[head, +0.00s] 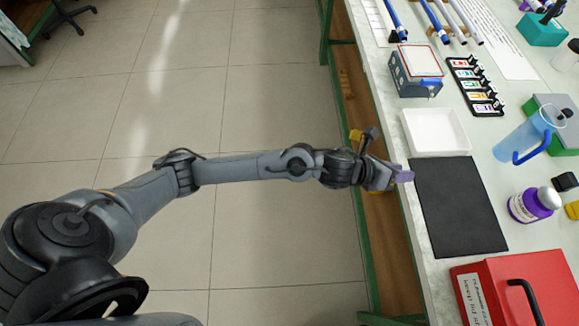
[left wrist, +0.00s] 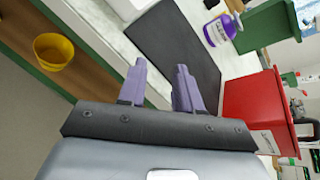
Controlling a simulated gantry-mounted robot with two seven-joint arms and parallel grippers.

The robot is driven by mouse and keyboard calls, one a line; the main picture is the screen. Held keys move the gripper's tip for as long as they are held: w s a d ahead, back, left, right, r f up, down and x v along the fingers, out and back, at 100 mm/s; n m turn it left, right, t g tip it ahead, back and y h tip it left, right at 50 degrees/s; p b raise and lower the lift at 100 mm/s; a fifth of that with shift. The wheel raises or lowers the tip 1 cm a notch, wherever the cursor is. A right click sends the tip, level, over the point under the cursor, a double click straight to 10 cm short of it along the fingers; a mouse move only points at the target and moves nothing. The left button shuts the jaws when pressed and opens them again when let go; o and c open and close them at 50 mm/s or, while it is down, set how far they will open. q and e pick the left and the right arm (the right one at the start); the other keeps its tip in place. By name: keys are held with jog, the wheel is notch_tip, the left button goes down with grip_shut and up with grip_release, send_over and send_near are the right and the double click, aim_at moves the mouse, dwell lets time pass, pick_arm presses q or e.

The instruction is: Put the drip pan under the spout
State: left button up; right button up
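A shallow white square tray (head: 435,132), which looks like the drip pan, lies empty on the bench beyond a black mat (head: 458,205). A clear blue vessel with a blue handle (head: 523,135) stands to its right by a green and grey block; I cannot make out a spout on it. My left gripper (head: 400,177) is at the bench's near edge, left of the mat and short of the tray. In the left wrist view its purple fingers (left wrist: 160,82) are apart with nothing between them. My right gripper is not in view.
A red case (head: 515,290) and a purple-labelled bottle (head: 533,205) stand near the mat. A grey-blue box (head: 417,70) and a rack of colored pieces (head: 474,86) are beyond the tray. A yellow bucket (left wrist: 52,52) is below bench level. The mat is bare.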

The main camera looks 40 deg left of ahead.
pick_arm(q)
jog(key=s+a+f+n+g+y, duration=0.2)
jog(key=s+a+n, duration=0.4)
jog(key=s+n, duration=0.4)
jog(key=s+a+f+n+g+y, duration=0.2)
jog(key=s+a+f+n, duration=0.3)
jog(key=s+n, duration=0.5)
jog(key=s+a+f+n+g+y, duration=0.3)
jog(key=s+a+n, duration=0.4)
jog(key=s+n, duration=0.3)
jog(key=n, duration=0.4)
jog(key=shift+f+y, duration=0.3)
jog(key=shift+r, duration=0.1)
